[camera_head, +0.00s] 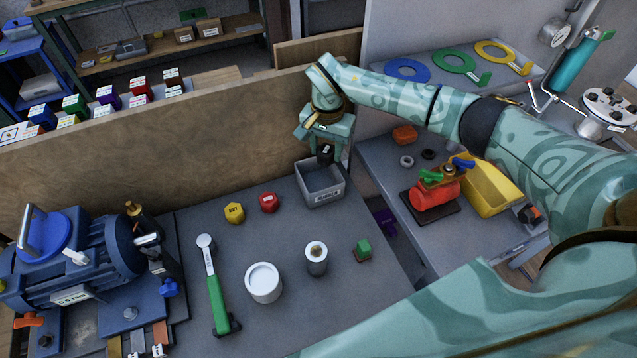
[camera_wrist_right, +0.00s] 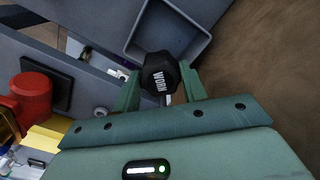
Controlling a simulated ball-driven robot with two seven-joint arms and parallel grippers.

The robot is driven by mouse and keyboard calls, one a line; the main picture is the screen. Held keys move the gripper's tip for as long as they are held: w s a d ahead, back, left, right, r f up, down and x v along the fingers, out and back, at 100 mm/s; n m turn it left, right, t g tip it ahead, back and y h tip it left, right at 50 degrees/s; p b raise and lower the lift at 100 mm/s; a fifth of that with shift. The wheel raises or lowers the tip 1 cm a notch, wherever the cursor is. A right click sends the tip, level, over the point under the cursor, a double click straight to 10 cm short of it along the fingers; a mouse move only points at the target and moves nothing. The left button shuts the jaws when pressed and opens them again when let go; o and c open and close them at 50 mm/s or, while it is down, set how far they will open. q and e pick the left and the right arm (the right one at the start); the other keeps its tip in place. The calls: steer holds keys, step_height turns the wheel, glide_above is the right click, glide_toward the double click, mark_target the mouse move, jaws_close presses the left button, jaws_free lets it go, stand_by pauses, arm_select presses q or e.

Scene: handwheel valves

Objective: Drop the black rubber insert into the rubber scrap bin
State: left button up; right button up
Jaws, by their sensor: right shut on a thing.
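My right gripper (camera_head: 324,150) is shut on the black rubber insert (camera_head: 326,155), which hangs just above the rear part of the open grey bin (camera_head: 323,199). In the right wrist view the insert (camera_wrist_right: 160,72) is a black knob-like piece marked WORN, held between the two green fingers of my right gripper (camera_wrist_right: 160,88). The bin (camera_wrist_right: 136,50) shows there beyond the insert, its inside partly hidden by it. A small label is on the bin's front, too small to read surely. My left gripper is not in view.
A wooden panel (camera_head: 170,155) stands close behind the bin. Yellow (camera_head: 234,212) and red (camera_head: 269,202) knobs, a white cup (camera_head: 263,283) and a green-handled wrench (camera_head: 217,295) are on the bench. A side table right of a gap carries a red valve (camera_head: 435,196) and yellow bin (camera_head: 492,187).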

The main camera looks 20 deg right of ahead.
steer(key=o, duration=1.1)
steer(key=shift+r, duration=0.15)
step_height(320, 180, up, 16)
steer(key=shift+r+p, duration=0.1)
steer(key=shift+p, duration=1.1)
